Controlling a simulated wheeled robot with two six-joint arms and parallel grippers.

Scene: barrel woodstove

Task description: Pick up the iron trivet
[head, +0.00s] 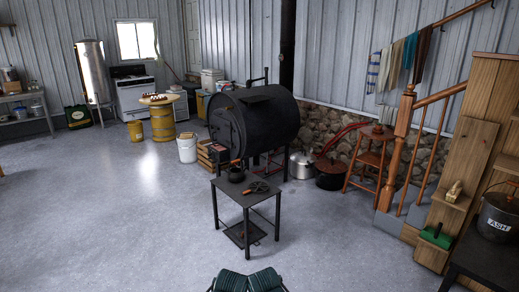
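The iron trivet (259,187) is a flat, dark openwork piece. It lies on the top of a small black metal table (230,197), toward its right side, in front of the barrel stove. A small black pot (236,174) stands on the same tabletop, behind and left of the trivet. Neither of my grippers can be made out in the head view, and nothing is touching the trivet.
The black barrel stove (253,122) stands just behind the table. Two dark green ribbed shapes show at the bottom edge; I cannot tell what they are. A white bucket (187,149) stands farther left. Floor around the table's left and front is clear.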

